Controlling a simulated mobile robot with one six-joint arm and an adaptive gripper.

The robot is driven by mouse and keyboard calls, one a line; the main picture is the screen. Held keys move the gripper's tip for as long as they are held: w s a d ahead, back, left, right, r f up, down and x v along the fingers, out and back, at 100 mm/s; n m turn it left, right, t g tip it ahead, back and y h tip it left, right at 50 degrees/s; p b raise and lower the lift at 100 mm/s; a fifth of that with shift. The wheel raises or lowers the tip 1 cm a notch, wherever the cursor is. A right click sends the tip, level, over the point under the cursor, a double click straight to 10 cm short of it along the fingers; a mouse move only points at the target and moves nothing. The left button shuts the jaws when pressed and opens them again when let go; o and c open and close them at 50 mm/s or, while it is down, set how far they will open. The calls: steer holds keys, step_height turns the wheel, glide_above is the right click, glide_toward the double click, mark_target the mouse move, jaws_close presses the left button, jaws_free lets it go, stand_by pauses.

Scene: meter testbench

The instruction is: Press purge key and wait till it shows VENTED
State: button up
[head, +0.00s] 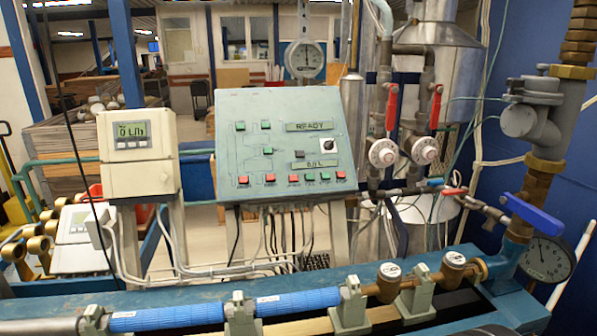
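A light green control panel (235,150) stands behind the blue bench, in the middle of the head view. Its upper display (310,126) reads READY. Its lower display (314,163) appears to read 0.0 L. A row of red and green keys (293,178) runs along the lower edge, with labels too small to read. I cannot tell which one is the purge key. My gripper is not in view.
A beige meter (140,155) showing 0 L/h stands left of the panel. Red-handled valves (391,106) and pipes rise on the right, near a pressure gauge (547,258). A blue pipe (168,317) runs along the bench front. The space before the panel face looks clear.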

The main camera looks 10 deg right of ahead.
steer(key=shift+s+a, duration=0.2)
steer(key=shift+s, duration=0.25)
